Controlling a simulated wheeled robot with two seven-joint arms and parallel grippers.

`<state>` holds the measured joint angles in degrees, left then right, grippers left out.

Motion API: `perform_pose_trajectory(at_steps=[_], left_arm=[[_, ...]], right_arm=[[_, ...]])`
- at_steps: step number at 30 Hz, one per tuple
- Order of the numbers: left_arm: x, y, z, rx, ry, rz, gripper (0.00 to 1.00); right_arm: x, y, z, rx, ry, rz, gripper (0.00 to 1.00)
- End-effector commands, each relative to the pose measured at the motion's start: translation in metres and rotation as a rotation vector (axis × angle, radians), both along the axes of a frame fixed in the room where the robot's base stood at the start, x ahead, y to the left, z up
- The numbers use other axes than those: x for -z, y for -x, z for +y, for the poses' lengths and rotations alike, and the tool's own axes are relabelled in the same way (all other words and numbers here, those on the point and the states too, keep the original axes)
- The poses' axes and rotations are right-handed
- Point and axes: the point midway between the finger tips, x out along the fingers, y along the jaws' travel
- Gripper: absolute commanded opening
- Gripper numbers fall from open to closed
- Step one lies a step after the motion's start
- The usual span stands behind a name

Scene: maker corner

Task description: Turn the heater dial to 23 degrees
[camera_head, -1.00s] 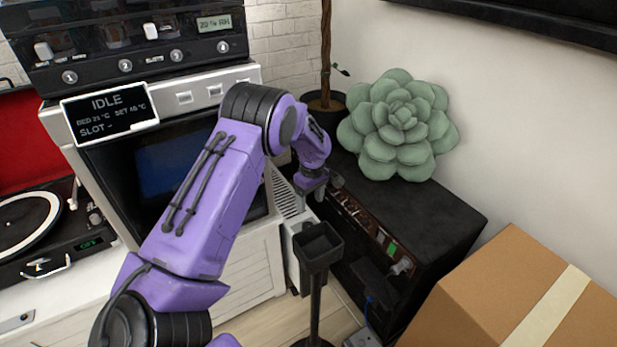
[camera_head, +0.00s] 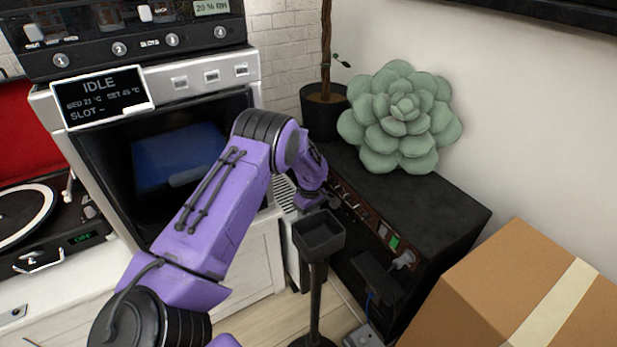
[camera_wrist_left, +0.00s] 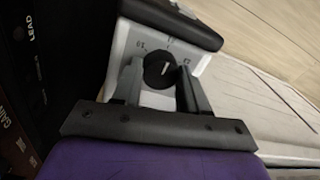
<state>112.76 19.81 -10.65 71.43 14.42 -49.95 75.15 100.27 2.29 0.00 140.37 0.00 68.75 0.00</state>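The heater is a white box with a black end (camera_wrist_left: 175,18) in the left wrist view. Its round black dial (camera_wrist_left: 159,70) has a pale pointer line, with small numbers printed around it that are hard to read. In the head view the slatted white heater (camera_head: 287,198) stands between the oven cabinet and the black amplifier, mostly hidden by my arm. My left gripper (camera_wrist_left: 160,78) is open, with one finger on each side of the dial; I cannot tell whether they touch it. It also shows small in the head view (camera_head: 308,203). My right gripper is not in view.
The black amplifier (camera_head: 435,200) stands close right of my left gripper, with a green succulent (camera_head: 400,115) on top. A black tray on a stand (camera_head: 318,232) is just in front. A cardboard box (camera_head: 500,290) is at lower right, an oven (camera_head: 180,155) at left.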

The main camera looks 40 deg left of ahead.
Motion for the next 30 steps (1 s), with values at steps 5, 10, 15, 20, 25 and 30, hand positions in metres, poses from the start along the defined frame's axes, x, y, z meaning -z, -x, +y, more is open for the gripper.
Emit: perform_pose_trajectory(at_steps=[5, 10, 15, 20, 25, 30], left_arm=[[0.0, 0.0, 0.0, 0.001, 0.0, 0.001, 0.12], [-0.001, 0.0, 0.0, 0.022, 0.0, 0.001, 0.12], [-0.003, 0.0, 0.0, 0.091, 0.0, 0.001, 0.12], [-0.003, 0.001, 0.0, 0.208, 0.0, 0.002, 0.12], [-0.003, 0.001, -0.001, 0.365, 0.0, 0.002, 0.12], [-0.002, 0.001, -0.001, 0.527, 0.0, 0.001, 0.12]], right_arm=[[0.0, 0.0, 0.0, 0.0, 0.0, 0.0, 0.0], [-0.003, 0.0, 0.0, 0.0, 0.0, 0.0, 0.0], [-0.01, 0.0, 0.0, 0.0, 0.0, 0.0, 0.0], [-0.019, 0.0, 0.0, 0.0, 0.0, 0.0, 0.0], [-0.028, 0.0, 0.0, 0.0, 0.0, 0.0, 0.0], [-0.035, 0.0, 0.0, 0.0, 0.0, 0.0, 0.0]])
